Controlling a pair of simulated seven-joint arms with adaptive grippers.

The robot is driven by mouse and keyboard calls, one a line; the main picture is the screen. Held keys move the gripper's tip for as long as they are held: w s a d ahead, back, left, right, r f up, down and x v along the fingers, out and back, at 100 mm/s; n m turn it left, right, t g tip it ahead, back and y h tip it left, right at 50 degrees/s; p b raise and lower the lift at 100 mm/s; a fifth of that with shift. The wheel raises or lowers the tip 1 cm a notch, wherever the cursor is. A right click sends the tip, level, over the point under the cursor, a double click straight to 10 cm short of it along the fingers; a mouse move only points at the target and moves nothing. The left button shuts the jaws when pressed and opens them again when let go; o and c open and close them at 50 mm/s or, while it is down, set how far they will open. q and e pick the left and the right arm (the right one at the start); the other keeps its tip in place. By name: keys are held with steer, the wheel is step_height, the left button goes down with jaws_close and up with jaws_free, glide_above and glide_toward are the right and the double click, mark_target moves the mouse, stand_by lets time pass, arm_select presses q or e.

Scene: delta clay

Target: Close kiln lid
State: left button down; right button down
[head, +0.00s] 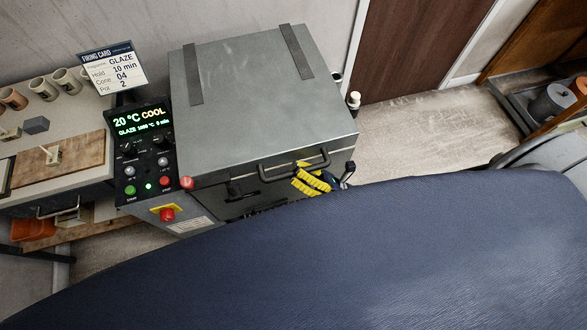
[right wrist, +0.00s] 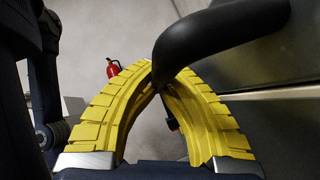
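The kiln (head: 262,200) stands in the middle of the head view. Its grey lid (head: 250,85) lies flat over the body, and I see no clear gap at the front edge. A dark bar handle (head: 275,177) runs along the lid's front; it also crosses the right wrist view (right wrist: 215,38). My right gripper (head: 306,174) is at the handle's right part, with yellow showing on both sides of the bar. In the right wrist view its yellow fingers (right wrist: 158,78) arch together at the bar, which partly hides the tips. My left gripper is not in view.
A control panel (head: 145,150) reads 20 °C COOL, with a red knob (head: 167,214) below. A firing card (head: 113,68) stands above it. A bench with cups (head: 40,88) is at left. A fire extinguisher (right wrist: 113,68) shows in the wrist view.

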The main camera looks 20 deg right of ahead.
steer(key=shift+f, duration=0.4)
steer(key=c, duration=1.6)
jaws_free()
steer(key=shift+w, duration=0.15)
steer(key=shift+c, duration=0.2)
steer(key=shift+r, duration=0.1)
steer(key=v, duration=1.2)
